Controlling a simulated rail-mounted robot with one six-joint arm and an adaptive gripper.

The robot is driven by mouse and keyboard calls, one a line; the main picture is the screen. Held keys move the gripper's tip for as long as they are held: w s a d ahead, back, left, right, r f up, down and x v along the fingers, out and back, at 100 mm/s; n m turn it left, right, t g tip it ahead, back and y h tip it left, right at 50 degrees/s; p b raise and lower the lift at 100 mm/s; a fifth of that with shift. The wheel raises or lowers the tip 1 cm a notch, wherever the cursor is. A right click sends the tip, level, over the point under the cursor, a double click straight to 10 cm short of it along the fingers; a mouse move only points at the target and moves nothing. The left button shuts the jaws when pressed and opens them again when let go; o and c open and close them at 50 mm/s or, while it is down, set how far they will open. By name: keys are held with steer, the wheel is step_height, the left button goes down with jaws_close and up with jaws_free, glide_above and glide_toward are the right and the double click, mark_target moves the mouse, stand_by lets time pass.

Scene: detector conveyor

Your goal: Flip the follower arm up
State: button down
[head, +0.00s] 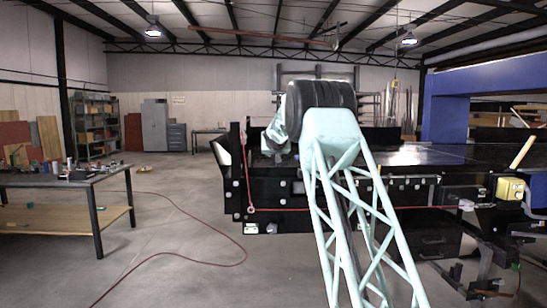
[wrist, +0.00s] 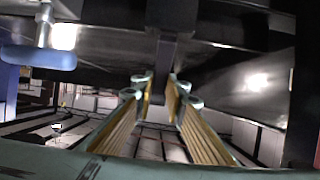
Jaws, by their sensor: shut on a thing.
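In the wrist view my gripper (wrist: 160,90) has two ribbed gold fingers with grey rounded tips. The tips are close around a dark bar, the follower arm (wrist: 166,55), which hangs down between them from a black block at the top.
The black conveyor (head: 410,155) runs to the right, with a red cord along its side and a yellow box (head: 509,189) at its right end. A blue frame (head: 445,110) spans it. A workbench (head: 75,180) stands left.

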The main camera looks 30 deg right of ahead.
stand_by(0.5)
steer(key=c, duration=2.6)
jaws_free()
steer(key=shift+s+r, duration=0.1)
steer(key=v, duration=1.1)
steer(key=shift+s+a, duration=0.2)
steer(key=shift+s, duration=0.15)
steer(key=shift+s+r, duration=0.1)
steer(key=shift+r, duration=0.05)
